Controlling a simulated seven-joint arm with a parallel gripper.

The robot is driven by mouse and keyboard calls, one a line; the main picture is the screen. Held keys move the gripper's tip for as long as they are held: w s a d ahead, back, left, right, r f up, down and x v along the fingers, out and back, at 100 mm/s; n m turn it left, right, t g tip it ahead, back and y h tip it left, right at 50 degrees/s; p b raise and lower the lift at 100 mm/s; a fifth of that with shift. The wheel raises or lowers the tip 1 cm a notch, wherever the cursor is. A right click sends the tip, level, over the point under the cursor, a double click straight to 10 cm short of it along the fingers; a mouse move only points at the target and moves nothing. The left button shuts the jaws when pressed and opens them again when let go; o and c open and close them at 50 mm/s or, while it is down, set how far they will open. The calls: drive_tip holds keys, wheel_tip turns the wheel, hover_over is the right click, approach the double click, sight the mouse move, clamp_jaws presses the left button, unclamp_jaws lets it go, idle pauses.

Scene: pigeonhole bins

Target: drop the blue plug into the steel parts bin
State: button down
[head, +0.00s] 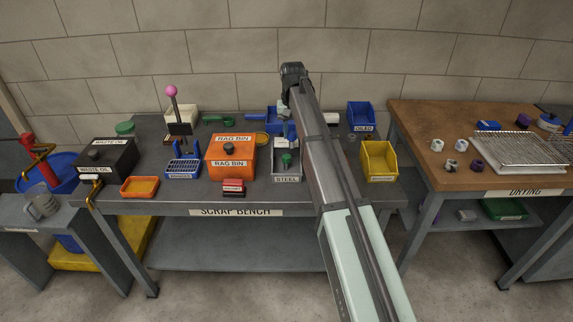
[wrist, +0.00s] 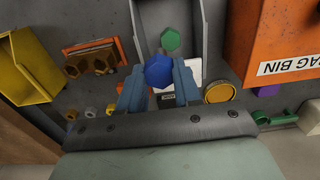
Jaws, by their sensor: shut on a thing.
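The blue plug (wrist: 159,71), a hexagonal-headed piece, is held between the two blue fingertips of my gripper (wrist: 159,84) in the wrist view. The steel parts bin (head: 287,179) is a grey open bin labelled STEEL on the scrap bench. A green plug (head: 286,160) lies in it. In the wrist view the grey walls of the steel bin (wrist: 206,28) and the green plug (wrist: 170,39) show just beyond the blue plug. In the head view my gripper is small beside the bin's back end and partly hidden by my arm; the plug's height above it cannot be told.
The orange rag bin (head: 231,160) stands close left of the steel bin. A yellow bin (head: 380,162) is to its right, with a blue bin (head: 361,116) behind. A small red box (head: 233,187) sits at the bench's front edge. My arm crosses over the right side.

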drive_tip(key=shift+f, duration=0.1)
drive_tip(key=c, duration=0.7)
unclamp_jaws()
wheel_tip(320, 180, up, 14)
idle(0.5)
